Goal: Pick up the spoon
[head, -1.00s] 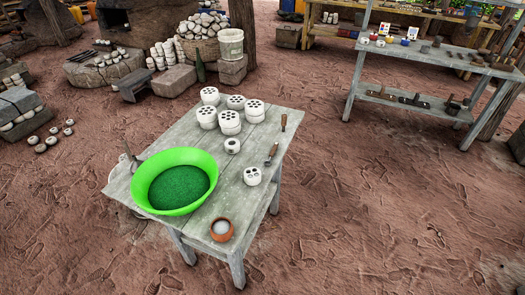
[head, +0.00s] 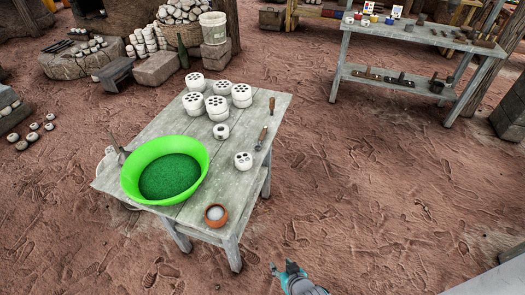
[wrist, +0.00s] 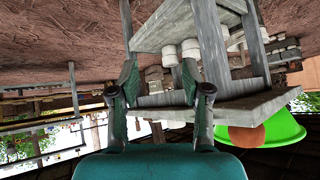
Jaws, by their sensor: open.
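A slim tool with a wooden handle (head: 262,138) lies near the right edge of the grey wooden table (head: 205,213) in the head view. It may be the spoon, but its end is too small to tell. A second dark-handled tool (head: 272,106) lies farther back along the same edge. My gripper (head: 287,266) is at the bottom of the head view, off the table's near right side, apart from everything. In the wrist view my gripper (wrist: 159,82) has its two fingers spread, with nothing between them. No spoon can be made out there.
A green bowl (head: 128,180) of green grains and a small clay pot (head: 216,215) stand on the table's near part. Several white perforated blocks (head: 220,107) stand behind. A grey shelf rack (head: 400,78) is back right. Bare earth lies right of the table.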

